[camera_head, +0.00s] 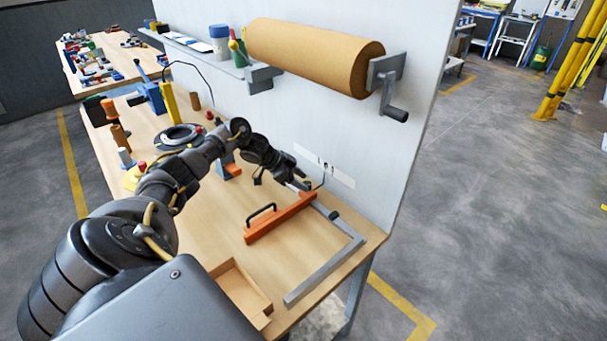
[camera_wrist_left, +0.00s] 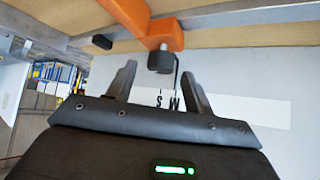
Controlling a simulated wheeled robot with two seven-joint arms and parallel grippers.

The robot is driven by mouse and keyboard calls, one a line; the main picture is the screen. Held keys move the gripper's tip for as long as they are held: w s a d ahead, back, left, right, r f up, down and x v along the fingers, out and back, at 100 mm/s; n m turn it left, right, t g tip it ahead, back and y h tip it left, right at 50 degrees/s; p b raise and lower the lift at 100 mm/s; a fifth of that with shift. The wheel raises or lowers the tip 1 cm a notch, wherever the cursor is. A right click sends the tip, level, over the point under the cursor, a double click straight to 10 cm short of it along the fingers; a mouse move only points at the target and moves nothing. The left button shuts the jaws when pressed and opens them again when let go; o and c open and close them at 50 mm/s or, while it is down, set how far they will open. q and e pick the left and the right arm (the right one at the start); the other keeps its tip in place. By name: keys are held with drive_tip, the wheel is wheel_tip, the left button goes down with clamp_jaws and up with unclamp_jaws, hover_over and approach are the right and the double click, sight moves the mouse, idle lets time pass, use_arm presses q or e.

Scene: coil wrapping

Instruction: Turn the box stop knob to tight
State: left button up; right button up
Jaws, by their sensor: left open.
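The orange box stop bar (camera_head: 280,217) lies across the right part of the bench and has a black handle on top. It also shows at the top of the left wrist view (camera_wrist_left: 128,14). A dark round knob (camera_wrist_left: 160,61) sits at the bar's end near the wall panel. My left gripper (camera_head: 294,176) is by that end of the bar. In the left wrist view my left gripper (camera_wrist_left: 157,76) is open and empty, its fingertips on either side of the knob's position. I cannot tell whether they touch it. My right gripper is not in view.
A white label (camera_head: 338,175) is on the upright panel behind the bar. A brown paper roll (camera_head: 310,54) with a crank hangs above. A grey metal rail (camera_head: 325,271) and a shallow wooden tray (camera_head: 240,290) are at the bench's front. A black coil (camera_head: 180,137) lies further left.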

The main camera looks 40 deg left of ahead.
use_arm(q)
drive_tip(key=b+v, duration=0.2)
drive_tip(key=v, duration=0.7)
drive_tip(key=shift+s, duration=0.15)
